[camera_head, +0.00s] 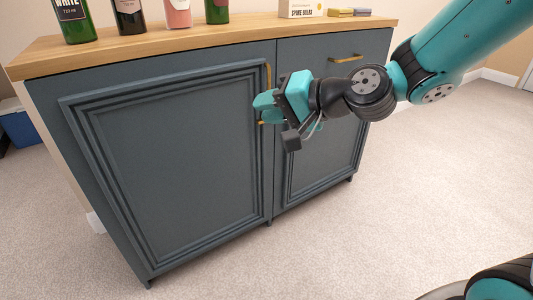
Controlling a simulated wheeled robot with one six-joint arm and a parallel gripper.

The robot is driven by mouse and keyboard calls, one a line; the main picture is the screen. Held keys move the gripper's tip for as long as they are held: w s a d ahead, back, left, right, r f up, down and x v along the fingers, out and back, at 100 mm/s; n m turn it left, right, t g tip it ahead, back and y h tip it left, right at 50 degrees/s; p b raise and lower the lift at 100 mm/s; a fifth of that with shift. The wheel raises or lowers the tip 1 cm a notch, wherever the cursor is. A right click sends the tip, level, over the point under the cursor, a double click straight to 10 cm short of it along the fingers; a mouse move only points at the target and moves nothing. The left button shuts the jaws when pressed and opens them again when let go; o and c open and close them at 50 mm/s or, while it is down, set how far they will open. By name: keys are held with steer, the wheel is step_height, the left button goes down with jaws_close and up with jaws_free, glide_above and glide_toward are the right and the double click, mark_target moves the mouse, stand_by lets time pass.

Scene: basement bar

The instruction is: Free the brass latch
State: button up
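The dark blue-grey cabinet (180,160) stands ahead with a large framed left door (175,165). A slim upright piece of brass (268,76) shows at that door's upper right edge, above my gripper. A small brass bit (261,123) shows just below the fingers. The stretch between them is hidden by my gripper, and I cannot tell whether they are one handle or include the latch. My gripper (262,108) reaches in from the right, with its teal fingers at the brass. Whether they touch or grip it cannot be seen.
Several bottles (130,15), a bulb box (300,8) and small yellow items (340,12) stand on the wooden top (190,40). A brass pull (345,58) is on the right drawer. A blue bin (20,125) sits far left. Carpet in front is clear.

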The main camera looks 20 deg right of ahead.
steer(key=w+d+f+m+t+h+b, duration=0.2)
steer(key=w+d+f+m+t+b, duration=0.25)
steer(key=d+f+b, duration=0.35)
steer(key=w+d+f+m+t+h+b, duration=0.3)
steer(key=w+d+f+m+b, duration=0.25)
steer(key=f, duration=0.45)
steer(key=a+x, duration=0.2)
steer(key=x, duration=1.5)
steer(key=shift+s+r+b, duration=0.2)
steer(key=shift+b, duration=0.2)
jaws_close()
